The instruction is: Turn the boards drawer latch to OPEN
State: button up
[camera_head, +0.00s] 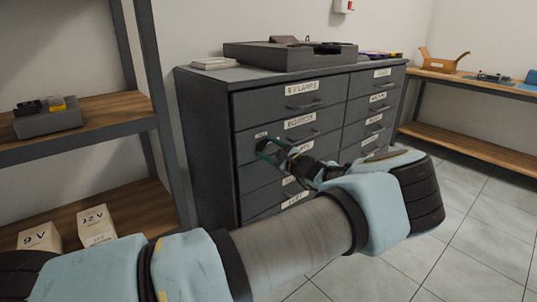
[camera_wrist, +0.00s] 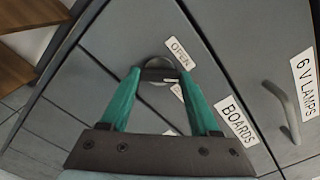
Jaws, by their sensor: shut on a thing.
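The boards drawer (camera_head: 258,118) is the second one down in the left column of a dark grey cabinet; its BOARDS label (camera_wrist: 237,120) reads clearly in the wrist view. The round dark latch (camera_wrist: 160,63) is on the cabinet front, beside the OPEN label (camera_wrist: 180,52). A second small label is mostly hidden behind my gripper. My gripper (camera_wrist: 160,76) has its green fingers on either side of the latch and is shut on it. In the head view my gripper (camera_head: 268,150) reaches the cabinet's left column; the latch is hard to make out there.
A 6 V LAMPS drawer (camera_head: 302,103) with a bar handle is above. A dark tray (camera_head: 290,55) sits on the cabinet top. A wooden shelf unit (camera_head: 100,108) stands close on the left. A workbench (camera_head: 470,78) is at the right, with open tiled floor before it.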

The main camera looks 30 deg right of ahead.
jog(key=shift+f+n+b, duration=0.15)
jog(key=shift+n+b, duration=3.4)
jog(key=shift+n, duration=1.05)
jog(key=o, duration=1.4)
jog(key=shift+c, duration=0.2)
jog(key=s+d, duration=0.2)
jog(key=s, duration=0.8)
jog(key=shift+s, duration=0.35)
